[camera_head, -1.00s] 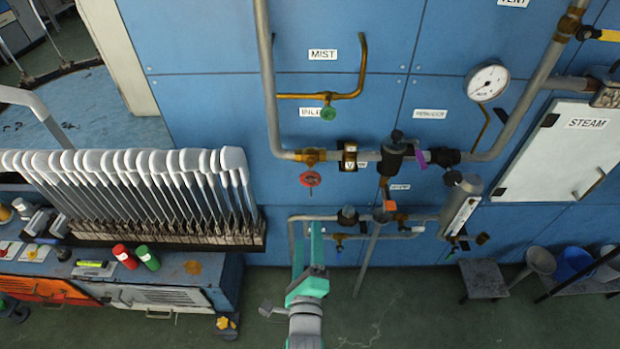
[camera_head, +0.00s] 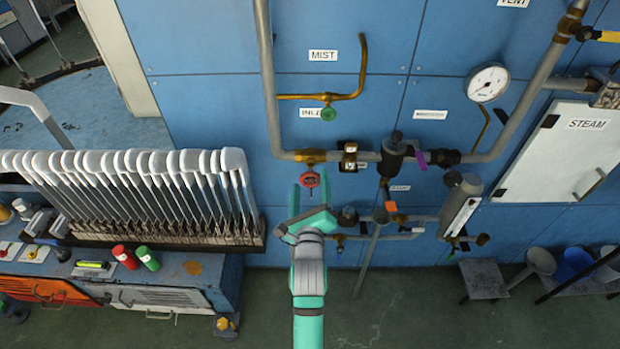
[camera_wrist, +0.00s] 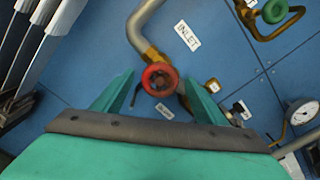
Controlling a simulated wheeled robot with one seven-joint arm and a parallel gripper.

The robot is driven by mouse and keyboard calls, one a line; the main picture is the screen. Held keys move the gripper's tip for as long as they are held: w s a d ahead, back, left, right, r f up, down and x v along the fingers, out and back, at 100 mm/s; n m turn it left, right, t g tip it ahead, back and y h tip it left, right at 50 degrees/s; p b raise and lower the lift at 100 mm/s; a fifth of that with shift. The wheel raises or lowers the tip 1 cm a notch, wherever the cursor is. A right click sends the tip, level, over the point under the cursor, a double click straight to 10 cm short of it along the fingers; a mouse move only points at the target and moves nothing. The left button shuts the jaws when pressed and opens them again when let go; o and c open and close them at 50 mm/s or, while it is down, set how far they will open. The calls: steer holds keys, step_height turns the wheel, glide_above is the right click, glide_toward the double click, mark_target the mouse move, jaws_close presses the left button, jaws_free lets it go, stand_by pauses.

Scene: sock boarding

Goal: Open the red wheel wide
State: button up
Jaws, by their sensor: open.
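The red wheel (camera_head: 309,179) is a small round handle on a brass valve at the lower end of the left grey pipe. My gripper (camera_head: 310,190) is just below it in the head view, its teal fingers apart on either side. In the wrist view the red wheel (camera_wrist: 160,79) lies between and beyond the two fingertips of my gripper (camera_wrist: 166,90). I see no contact between the fingers and the wheel. The gripper is open and empty.
A green wheel (camera_head: 328,113) sits above on a thin brass pipe. The grey pipe (camera_head: 268,80) runs up the blue panel. A black valve body (camera_head: 392,155) is to the right. A rack of white boards (camera_head: 150,180) stands to the left. Lower pipework (camera_head: 400,218) lies right of my gripper.

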steer(key=shift+w, duration=1.45)
steer(key=c, duration=1)
steer(key=shift+c, duration=0.2)
